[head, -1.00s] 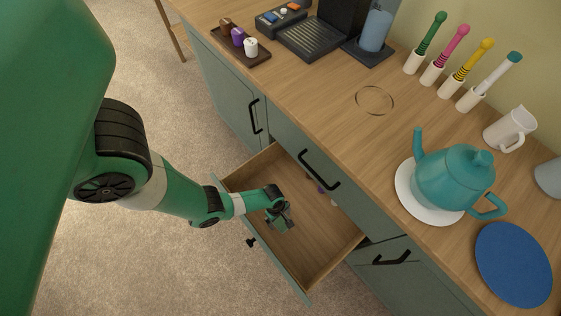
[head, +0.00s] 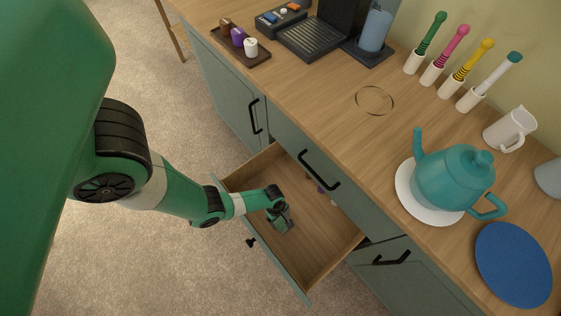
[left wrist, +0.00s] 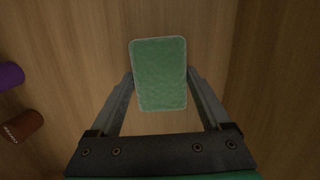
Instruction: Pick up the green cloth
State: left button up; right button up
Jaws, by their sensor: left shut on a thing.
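The green cloth (left wrist: 160,74) is a small rounded rectangle with a pale edge. In the left wrist view it lies between the two fingers of my left gripper (left wrist: 160,80), which touch its sides. In the head view my left gripper (head: 285,222) is inside the open drawer (head: 325,232), low over its wooden floor. The cloth is mostly hidden there, with a little green showing by the fingers. I cannot tell whether it still touches the drawer floor. My right gripper is not in view.
The drawer walls surround my gripper. The counter above holds a teal teapot (head: 455,180), a blue disc (head: 513,264) and a white mug (head: 509,130).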

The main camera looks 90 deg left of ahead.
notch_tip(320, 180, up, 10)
jog(key=p, duration=0.8)
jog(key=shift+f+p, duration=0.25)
jog(key=shift+p, duration=0.15)
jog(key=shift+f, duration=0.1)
